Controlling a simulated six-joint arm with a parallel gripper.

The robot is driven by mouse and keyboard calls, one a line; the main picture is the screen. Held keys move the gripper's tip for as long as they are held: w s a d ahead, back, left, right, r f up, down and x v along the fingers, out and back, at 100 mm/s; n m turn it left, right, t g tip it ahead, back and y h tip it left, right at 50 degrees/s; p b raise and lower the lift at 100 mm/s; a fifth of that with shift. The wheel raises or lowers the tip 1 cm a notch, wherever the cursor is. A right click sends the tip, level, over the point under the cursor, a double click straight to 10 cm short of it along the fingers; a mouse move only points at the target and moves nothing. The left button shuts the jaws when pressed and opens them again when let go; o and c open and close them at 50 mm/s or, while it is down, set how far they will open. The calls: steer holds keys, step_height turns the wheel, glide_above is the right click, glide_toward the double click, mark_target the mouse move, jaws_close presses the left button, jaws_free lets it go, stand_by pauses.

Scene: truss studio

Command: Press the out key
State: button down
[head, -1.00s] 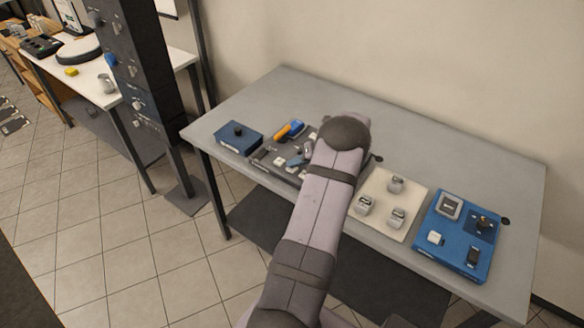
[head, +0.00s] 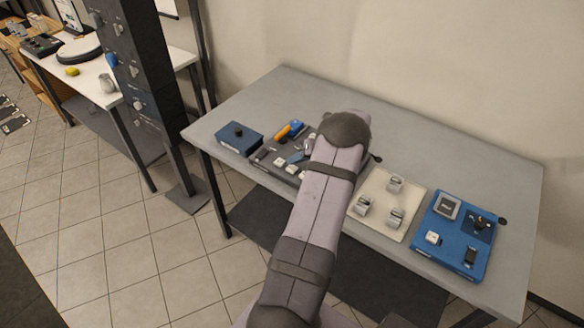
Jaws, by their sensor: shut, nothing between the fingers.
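A dark grey control panel (head: 262,155) lies on the grey table, left of my arm. Several small white keys (head: 279,161) show on its front part. Their labels are too small to read, so I cannot tell which is the out key. My arm covers the right part of this panel.
A blue box with a black knob (head: 239,133) stands left of the panel. An orange and blue part (head: 290,130) sits at the panel's back. A cream board (head: 399,228) and a blue board (head: 450,258) lie to the right. The table's back (head: 430,135) is clear.

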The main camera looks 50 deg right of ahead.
mark_target(295, 170)
steer(key=shift+r+p, duration=1.95)
steer(key=shift+r, duration=0.55)
steer(key=shift+f, duration=0.1)
steer(key=w+a+r+n+g+y+b, duration=0.1)
steer(key=w+a+r+n+g, duration=0.15)
steer(key=a+n, duration=1.1)
steer(key=w+a+r+n+g+y, duration=0.3)
steer(key=a+n, duration=0.5)
steer(key=a, duration=1)
steer(key=s+a+n+g+h+b, duration=0.1)
steer(key=s+a+n+g+h, duration=0.35)
steer(key=s+a+n, duration=1.5)
steer(key=w+d+f+n+b, duration=0.1)
steer(key=w+d+f+b, duration=0.1)
steer(key=f+b, duration=0.8)
steer(key=w+d+f+n+b, duration=0.1)
steer(key=w+f+b, duration=0.2)
steer(key=f+b, duration=0.7)
steer(key=shift+d+f+n+t+b, duration=0.35)
steer(key=shift+f+n+t+b, duration=0.05)
steer(key=shift+f, duration=0.05)
steer(key=shift+h, duration=0.25)
